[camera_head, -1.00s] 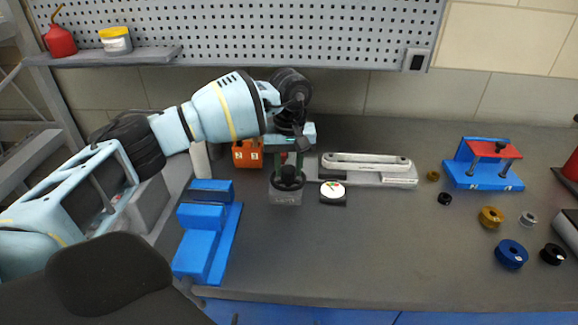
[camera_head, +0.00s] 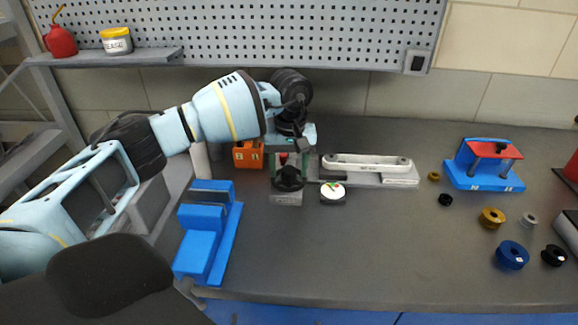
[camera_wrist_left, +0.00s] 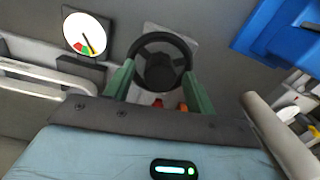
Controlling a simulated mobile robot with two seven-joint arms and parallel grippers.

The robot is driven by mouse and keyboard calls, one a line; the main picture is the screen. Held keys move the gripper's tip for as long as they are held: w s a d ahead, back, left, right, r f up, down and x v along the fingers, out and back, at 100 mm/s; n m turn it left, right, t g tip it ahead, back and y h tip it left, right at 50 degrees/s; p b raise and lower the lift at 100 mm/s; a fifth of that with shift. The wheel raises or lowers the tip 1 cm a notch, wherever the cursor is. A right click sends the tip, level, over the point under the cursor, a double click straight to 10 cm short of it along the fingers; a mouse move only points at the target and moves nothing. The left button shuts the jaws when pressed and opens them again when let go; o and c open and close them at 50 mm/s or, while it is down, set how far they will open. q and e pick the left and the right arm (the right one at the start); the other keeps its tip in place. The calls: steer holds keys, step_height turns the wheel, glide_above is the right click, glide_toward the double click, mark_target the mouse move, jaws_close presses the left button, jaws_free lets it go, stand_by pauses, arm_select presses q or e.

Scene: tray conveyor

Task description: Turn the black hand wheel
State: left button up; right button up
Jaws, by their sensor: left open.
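The black hand wheel (camera_head: 289,178) sits on a small grey block (camera_head: 287,198) near the middle of the bench. In the left wrist view the wheel (camera_wrist_left: 160,62) shows as a black ring with spokes. My left gripper (camera_head: 290,165) comes down over it from behind. Its two green fingers (camera_wrist_left: 158,80) are open, with their tips at the near left and right sides of the wheel. I cannot tell whether they touch the rim. A round white dial gauge (camera_head: 333,191) with a coloured scale stands right of the wheel; it also shows in the left wrist view (camera_wrist_left: 87,33).
An orange numbered block (camera_head: 247,154) stands behind left. A blue stepped fixture (camera_head: 204,243) is at front left. A blue and red stand (camera_head: 484,165) and several rings are farther right. The bench front centre is clear.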

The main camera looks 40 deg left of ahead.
mark_target(290, 170)
arm_select(q)
steer(key=shift+r, duration=3.9)
steer(key=shift+d+f, duration=0.1)
